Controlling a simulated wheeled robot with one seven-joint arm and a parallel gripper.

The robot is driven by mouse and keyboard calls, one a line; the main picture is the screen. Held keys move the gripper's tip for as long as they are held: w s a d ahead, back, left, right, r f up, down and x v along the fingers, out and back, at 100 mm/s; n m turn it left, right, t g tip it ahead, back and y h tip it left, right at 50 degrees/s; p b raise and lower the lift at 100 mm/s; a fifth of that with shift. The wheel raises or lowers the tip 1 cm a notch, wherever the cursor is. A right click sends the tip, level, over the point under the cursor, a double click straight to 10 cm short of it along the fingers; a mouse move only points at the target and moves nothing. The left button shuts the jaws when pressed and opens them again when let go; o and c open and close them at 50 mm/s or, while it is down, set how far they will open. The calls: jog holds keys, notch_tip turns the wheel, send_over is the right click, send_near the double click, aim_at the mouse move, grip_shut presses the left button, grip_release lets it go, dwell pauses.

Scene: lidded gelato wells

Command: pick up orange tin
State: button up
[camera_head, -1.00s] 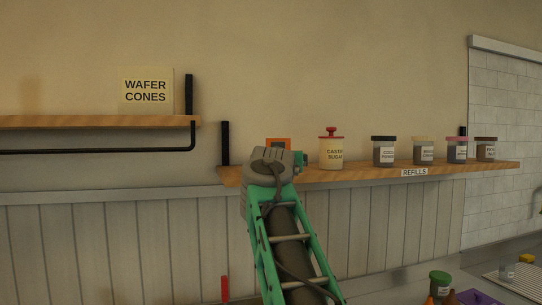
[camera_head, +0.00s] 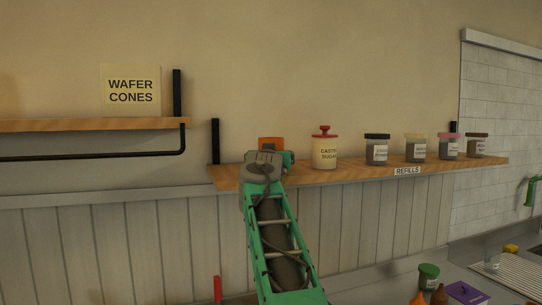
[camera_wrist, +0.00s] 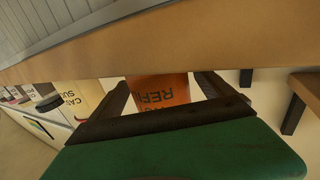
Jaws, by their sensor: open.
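The orange tin (camera_head: 270,142) stands on the refills shelf near its left end. In the head view only its top shows above my arm, which hides the rest. In the wrist view the orange tin (camera_wrist: 160,90) shows a label with dark letters, partly cut off, and appears upside down. My gripper (camera_wrist: 172,82) is open, with its dark fingers on either side of the tin. I cannot tell whether either finger touches it. In the head view my gripper is hidden behind my wrist.
A cream caster sugar jar (camera_head: 325,152) with a red lid stands just right of the tin. Several lidded jars (camera_head: 377,150) stand further right on the wooden refills shelf (camera_head: 350,171). A black bracket (camera_head: 215,141) rises at the shelf's left end. The wafer cones shelf (camera_head: 60,125) is further left.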

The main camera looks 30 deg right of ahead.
jog(key=c, duration=1.5)
